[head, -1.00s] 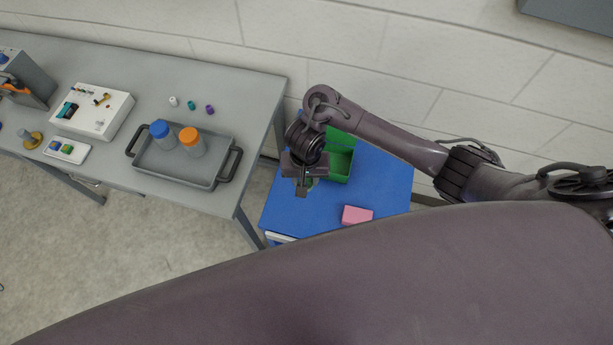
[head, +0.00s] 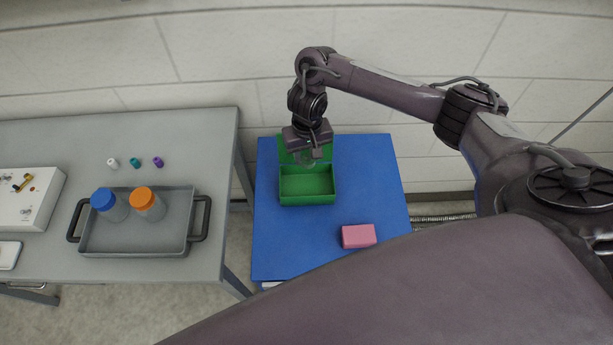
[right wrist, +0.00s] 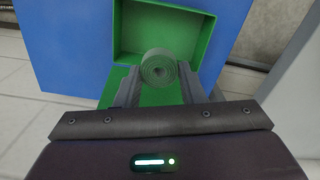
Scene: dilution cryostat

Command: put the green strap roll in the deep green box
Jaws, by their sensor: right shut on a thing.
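The deep green box (head: 307,199) stands on the blue top of a cabinet, and its green inside and wall also show in the right wrist view (right wrist: 207,22). My right gripper (head: 309,158) is over the back part of the box in the head view. In the right wrist view it is shut on the green strap roll (right wrist: 159,69), a spiral-wound roll held between the two fingertips (right wrist: 160,88). The roll shows against the green of the box; its height above the box floor is hard to tell. My left gripper is out of view.
A pink block (head: 358,236) lies on the blue cabinet top (head: 370,180), right of and nearer than the box. The grey table at left holds a grey tray (head: 135,247) with a blue-capped bottle (head: 104,201) and an orange-capped bottle (head: 146,201), and small coloured vials behind.

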